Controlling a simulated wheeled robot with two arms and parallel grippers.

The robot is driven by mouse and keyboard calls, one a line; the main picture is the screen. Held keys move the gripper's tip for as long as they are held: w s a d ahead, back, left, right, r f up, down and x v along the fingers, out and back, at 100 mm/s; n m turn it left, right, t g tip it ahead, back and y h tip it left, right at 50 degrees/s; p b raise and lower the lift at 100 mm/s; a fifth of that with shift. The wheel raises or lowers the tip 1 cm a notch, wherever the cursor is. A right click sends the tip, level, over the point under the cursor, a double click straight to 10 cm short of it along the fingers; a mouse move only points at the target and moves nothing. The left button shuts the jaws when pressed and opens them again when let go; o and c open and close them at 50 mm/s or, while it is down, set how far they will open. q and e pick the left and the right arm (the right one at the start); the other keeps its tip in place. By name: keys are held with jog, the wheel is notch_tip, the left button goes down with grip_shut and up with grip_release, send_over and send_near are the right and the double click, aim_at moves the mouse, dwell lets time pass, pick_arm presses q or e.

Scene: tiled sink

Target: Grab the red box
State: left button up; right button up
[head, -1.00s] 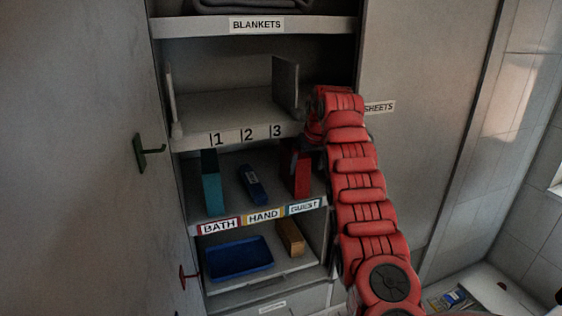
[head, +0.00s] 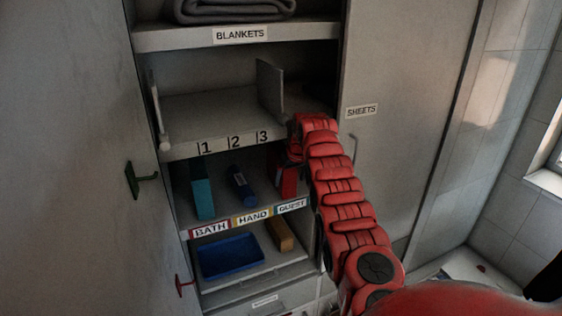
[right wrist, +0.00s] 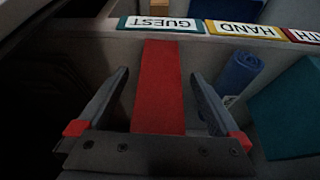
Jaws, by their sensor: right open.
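The red box (head: 288,181) stands upright on the middle shelf, at the right end above the GUEST label. The arm hides part of it in the head view. In the right wrist view the red box (right wrist: 159,88) runs up the middle of the picture. My right gripper (right wrist: 160,73) is open, with one finger on each side of the box. Dark gaps show between the fingers and the box, so it is not gripped. In the head view its fingers are mostly hidden behind the arm. My left gripper is not in view.
A blue item (head: 241,186) and a teal box (head: 202,192) stand left on the same shelf. The numbered shelf (head: 183,146) is above. Below are a blue tray (head: 230,257) and a tan box (head: 279,235). An open door (head: 75,170) bounds the left.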

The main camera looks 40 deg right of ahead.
jog(key=shift+w+f, duration=0.15)
jog(key=shift+f, duration=0.2)
grip_shut()
